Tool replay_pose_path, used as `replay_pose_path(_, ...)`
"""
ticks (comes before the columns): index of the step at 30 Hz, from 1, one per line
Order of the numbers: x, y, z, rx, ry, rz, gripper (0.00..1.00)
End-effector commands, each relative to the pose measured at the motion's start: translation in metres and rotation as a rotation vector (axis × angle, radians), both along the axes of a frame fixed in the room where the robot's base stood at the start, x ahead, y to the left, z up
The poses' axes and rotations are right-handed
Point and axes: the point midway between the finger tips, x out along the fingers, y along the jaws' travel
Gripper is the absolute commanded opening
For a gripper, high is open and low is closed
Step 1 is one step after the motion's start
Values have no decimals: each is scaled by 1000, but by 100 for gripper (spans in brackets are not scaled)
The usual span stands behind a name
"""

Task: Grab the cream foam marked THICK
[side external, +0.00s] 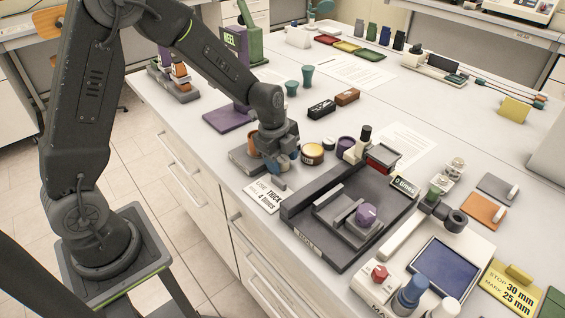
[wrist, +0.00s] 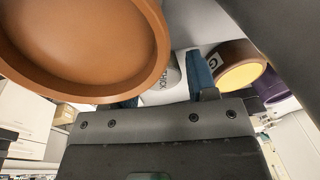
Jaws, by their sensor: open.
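My gripper (side external: 277,170) is open and low over the near edge of the bench, beside a dark grey block (side external: 243,160). A white card reading THICK and 4 times (side external: 264,195) lies just in front of my gripper.
A brown jar with a yellow top (side external: 312,153) stands right of my gripper, with a purple jar (side external: 346,147) beyond. A dark rubbing machine (side external: 325,240) with a purple knob fills the bench to the front right.

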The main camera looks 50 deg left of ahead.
Motion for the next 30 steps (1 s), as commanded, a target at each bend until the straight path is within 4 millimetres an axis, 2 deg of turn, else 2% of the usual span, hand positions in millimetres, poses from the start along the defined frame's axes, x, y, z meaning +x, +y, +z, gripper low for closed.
replay_pose_path(3, 0, 0, 0, 0, 0, 0, 51)
replay_pose_path(14, 0, 0, 1, 0, 0, 0, 17)
replay_pose_path(23, 1, 0, 7, 0, -3, -1, 16)
replay_pose_path(26, 1, 0, 21, 1, -6, -1, 16)
replay_pose_path(30, 1, 0, 50, 1, -7, 0, 16)
